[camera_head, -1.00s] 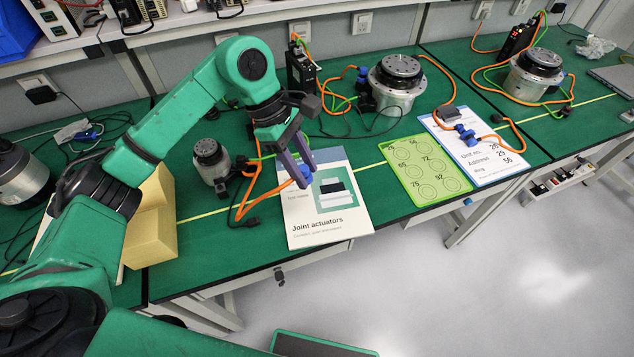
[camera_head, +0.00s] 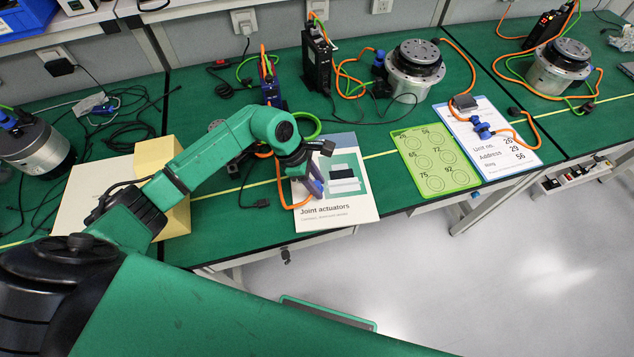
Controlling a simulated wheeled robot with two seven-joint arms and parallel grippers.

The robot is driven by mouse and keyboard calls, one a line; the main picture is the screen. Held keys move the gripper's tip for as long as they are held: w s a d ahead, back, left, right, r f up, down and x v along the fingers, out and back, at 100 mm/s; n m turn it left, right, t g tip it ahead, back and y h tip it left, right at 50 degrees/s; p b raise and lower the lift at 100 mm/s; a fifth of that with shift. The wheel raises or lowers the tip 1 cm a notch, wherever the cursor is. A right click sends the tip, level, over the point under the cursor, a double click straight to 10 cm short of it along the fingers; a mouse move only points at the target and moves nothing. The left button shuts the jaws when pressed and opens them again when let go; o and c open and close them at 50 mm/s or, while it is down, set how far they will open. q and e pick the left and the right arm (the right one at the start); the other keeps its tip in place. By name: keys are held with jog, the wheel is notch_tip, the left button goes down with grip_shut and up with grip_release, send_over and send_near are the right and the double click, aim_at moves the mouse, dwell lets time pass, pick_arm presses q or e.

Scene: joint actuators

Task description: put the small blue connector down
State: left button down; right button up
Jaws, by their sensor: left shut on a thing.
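My left gripper (camera_head: 313,182) comes in from the left and points down over the "Joint actuators" booklet (camera_head: 340,208). It is shut on the small blue connector (camera_head: 317,187), which shows only as a bit of blue at the fingertips. An orange cable runs beside the gripper, looping over the left edge of the booklet. I cannot tell whether the connector touches the booklet. My right gripper is not in view.
A green card with rings (camera_head: 436,160) and a white label sheet (camera_head: 487,140) lie to the right. A large silver actuator (camera_head: 414,68) stands behind them. A yellow foam block (camera_head: 177,205) lies left, under my arm. The bench's front edge is close below the booklet.

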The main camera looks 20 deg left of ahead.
pick_arm(q)
jog(key=shift+f, duration=0.7)
jog(key=shift+c, duration=2.2)
grip_release()
jog(key=shift+r, duration=0.1)
jog(key=shift+r, duration=0.25)
jog(key=b+v, duration=0.2)
jog(key=v, duration=0.9)
jog(key=shift+a+r+b, duration=0.2)
jog(key=shift+r+b, duration=0.1)
jog(key=shift+b, duration=0.1)
